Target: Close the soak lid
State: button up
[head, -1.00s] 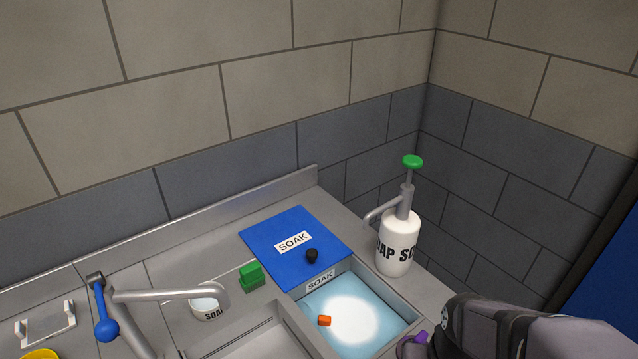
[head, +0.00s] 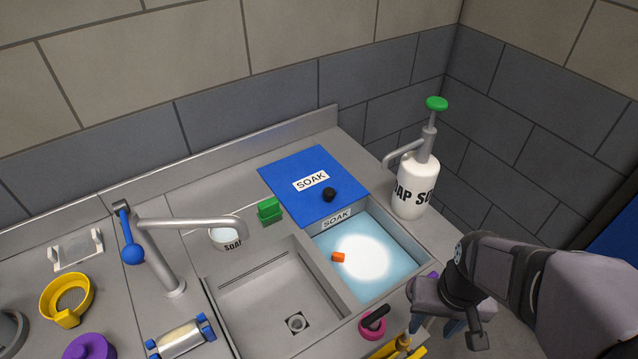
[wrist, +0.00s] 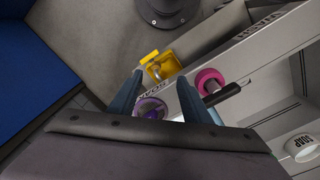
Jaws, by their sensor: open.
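The blue soak lid (head: 300,187) with a white SOAK label and a black knob (head: 329,194) lies flat behind the soak basin. The soak basin (head: 401,226) is uncovered, with light blue liquid and a small orange piece (head: 338,257) in it. My gripper (head: 436,325) is at the lower right in the head view, in front of and to the right of the basin, well apart from the lid. In the wrist view, my gripper (wrist: 160,95) is open, its two blue fingers spread, with a purple round thing between them in the picture. The lid does not show there.
A soap pump bottle (head: 416,184) stands right of the lid. A green block (head: 269,210), a soap cup (head: 226,239) and a tap (head: 190,224) are to the left. A pink ring with a black handle (head: 372,325) and a yellow part (head: 400,348) sit near the front edge.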

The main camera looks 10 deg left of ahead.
jog(key=w+a+r+n+t+p, duration=0.2)
jog(key=w+r, duration=0.2)
jog(key=w, duration=0.2)
jog(key=n+t+y+b, duration=0.3)
jog(key=t+y+b, duration=0.3)
jog(key=t+b, duration=0.45)
send_near(329, 192)
jog(key=w, duration=0.2)
jog(key=shift+g, duration=0.35)
jog(key=shift+p+x, duration=0.45)
jog(key=shift+x, duration=3)
jog(key=shift+s+a, duration=0.15)
jog(key=shift+a, duration=0.05)
jog(key=shift+c, duration=0.2)
grip_shut()
